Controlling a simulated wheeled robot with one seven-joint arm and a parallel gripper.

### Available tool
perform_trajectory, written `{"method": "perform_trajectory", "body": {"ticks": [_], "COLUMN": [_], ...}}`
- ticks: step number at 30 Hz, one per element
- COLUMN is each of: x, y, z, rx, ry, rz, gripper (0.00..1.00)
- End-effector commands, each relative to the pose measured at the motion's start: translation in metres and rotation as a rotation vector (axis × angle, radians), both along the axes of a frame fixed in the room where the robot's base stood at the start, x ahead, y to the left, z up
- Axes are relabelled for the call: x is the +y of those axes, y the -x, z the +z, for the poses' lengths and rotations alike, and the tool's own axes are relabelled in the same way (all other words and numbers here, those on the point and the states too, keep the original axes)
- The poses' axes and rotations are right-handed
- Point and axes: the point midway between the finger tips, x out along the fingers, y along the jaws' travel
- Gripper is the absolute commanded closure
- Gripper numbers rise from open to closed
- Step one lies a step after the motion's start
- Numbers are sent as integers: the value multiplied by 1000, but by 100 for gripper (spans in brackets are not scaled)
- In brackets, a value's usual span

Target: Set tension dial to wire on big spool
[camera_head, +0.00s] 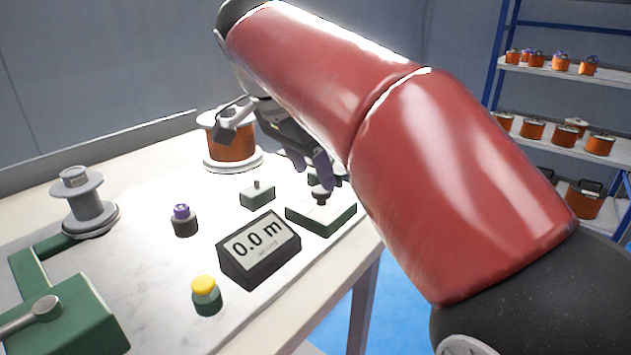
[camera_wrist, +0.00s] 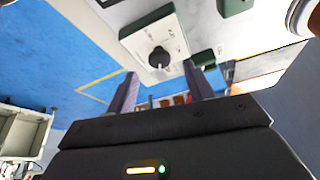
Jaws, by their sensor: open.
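The tension dial is a dark round knob (camera_head: 320,193) on a green box with a pale top (camera_head: 334,216), at the table's right edge. In the wrist view the dial (camera_wrist: 158,57) has a white pointer mark, with small scale marks around it too small to read. My gripper (camera_head: 311,172) is open at the dial, its purple fingers partly hidden by my arm. In the wrist view the fingers (camera_wrist: 162,82) stand apart, empty, with the dial just beyond the gap between them. The big spool (camera_head: 233,143), wound with orange-copper wire, stands on a white disc at the back.
An empty grey spool (camera_head: 88,205) and green crank unit (camera_head: 70,320) stand left. Shelves (camera_head: 560,70) hold several copper spools.

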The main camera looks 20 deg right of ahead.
Motion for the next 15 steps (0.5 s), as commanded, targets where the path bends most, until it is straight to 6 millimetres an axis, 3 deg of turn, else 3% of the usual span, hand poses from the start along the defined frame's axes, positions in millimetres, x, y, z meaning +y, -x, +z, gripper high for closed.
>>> {"method": "perform_trajectory", "body": {"ticks": [6, 15], "x": [-10, -13], "y": [-4, -5], "z": [-27, -33], "rx": [2, -1], "ry": [1, 0], "rz": [-1, 0], "gripper": [48, 48]}}
